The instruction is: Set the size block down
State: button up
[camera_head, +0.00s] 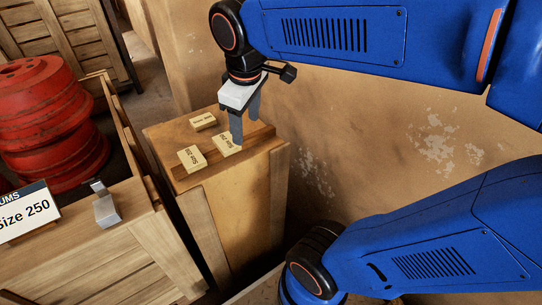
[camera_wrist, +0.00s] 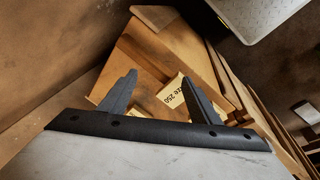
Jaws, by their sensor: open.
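Three pale yellow size blocks lie on top of a wooden stand (camera_head: 262,143): a front-left block (camera_head: 191,158), a middle block (camera_head: 225,144) and a back block (camera_head: 203,121). Their small print is hard to read in the head view. My gripper (camera_head: 245,133) is open, pointing down over the stand just right of the middle block. In the wrist view, a block (camera_wrist: 172,93) lettered "ize 250" lies by the right finger of my gripper (camera_wrist: 159,76), which partly covers it. I cannot tell whether they touch.
Left of the stand is a wooden crate (camera_head: 150,240) with stacked red drums (camera_head: 45,120) and a "Size 250" sign (camera_head: 24,213). A plastered wall (camera_head: 340,135) rises close behind the stand. The stand's right top is clear.

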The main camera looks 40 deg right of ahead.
jog(key=s+d+f+m+t, duration=0.1)
jog(key=s+f+m+t, duration=0.1)
jog(key=s+f+m, duration=0.4)
jog(key=shift+s+d+y, duration=0.35)
jog(key=shift+s+y, duration=0.05)
jog(key=shift+s, duration=0.65)
